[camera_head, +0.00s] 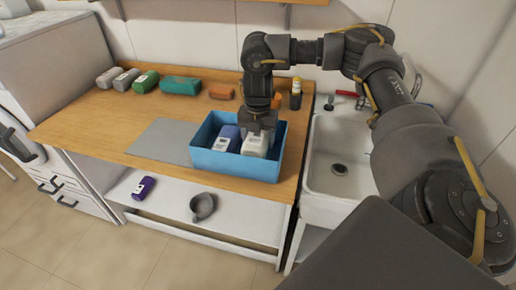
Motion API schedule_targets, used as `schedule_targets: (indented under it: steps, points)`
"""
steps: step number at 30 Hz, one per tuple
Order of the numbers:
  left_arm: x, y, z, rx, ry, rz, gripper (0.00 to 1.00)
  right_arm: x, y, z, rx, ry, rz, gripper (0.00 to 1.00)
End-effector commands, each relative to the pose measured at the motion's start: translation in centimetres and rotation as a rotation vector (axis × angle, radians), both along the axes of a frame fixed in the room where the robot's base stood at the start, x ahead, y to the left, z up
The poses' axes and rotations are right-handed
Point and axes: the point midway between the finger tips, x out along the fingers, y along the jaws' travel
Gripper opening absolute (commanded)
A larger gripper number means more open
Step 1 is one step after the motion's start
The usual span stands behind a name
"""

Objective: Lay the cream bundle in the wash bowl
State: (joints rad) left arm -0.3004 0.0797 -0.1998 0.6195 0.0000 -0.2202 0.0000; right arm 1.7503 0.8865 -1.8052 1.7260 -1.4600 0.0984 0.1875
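A cream bundle (255,146), off-white with a small label, is inside the right part of a blue open-topped bin (237,165) on the wooden counter. The bin is the only bowl-like container on the counter, but I cannot tell whether it is the wash bowl. My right gripper (259,129) points down into the bin at the back of the cream bundle. Its fingertips are partly hidden there, so I cannot tell if they are closed on it. My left gripper is not in view.
A blue-purple bundle (227,138) lies left of the cream one in the bin. A grey mat (165,141) is left of the bin, and a white sink (340,150) is right. Green (145,82) and teal (181,86) bundles lie behind. A grey round vessel (203,207) sits on the lower shelf.

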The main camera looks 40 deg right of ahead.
Motion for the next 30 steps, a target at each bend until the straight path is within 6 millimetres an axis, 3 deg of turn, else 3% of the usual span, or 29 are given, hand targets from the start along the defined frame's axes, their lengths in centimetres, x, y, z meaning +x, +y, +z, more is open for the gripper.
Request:
schedule_targets:
  steps: [4, 12, 25, 26, 30]
  points:
    - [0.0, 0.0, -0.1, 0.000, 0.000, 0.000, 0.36, 0.0, 0.0, -0.6, 0.000, 0.000, 0.000, 0.47]
    - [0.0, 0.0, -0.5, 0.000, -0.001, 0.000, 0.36, 0.0, 0.0, -4.1, 0.000, 0.001, -0.002, 0.47]
    - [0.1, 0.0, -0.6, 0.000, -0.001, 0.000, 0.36, 0.0, 0.0, -4.6, 0.000, 0.000, 0.000, 0.47]
    - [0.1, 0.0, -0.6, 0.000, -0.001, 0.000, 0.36, 0.0, 0.0, -4.6, 0.000, 0.000, 0.000, 0.68]
    - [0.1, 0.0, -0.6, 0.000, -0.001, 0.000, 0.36, 0.0, 0.0, -4.6, 0.000, 0.000, 0.000, 0.86]
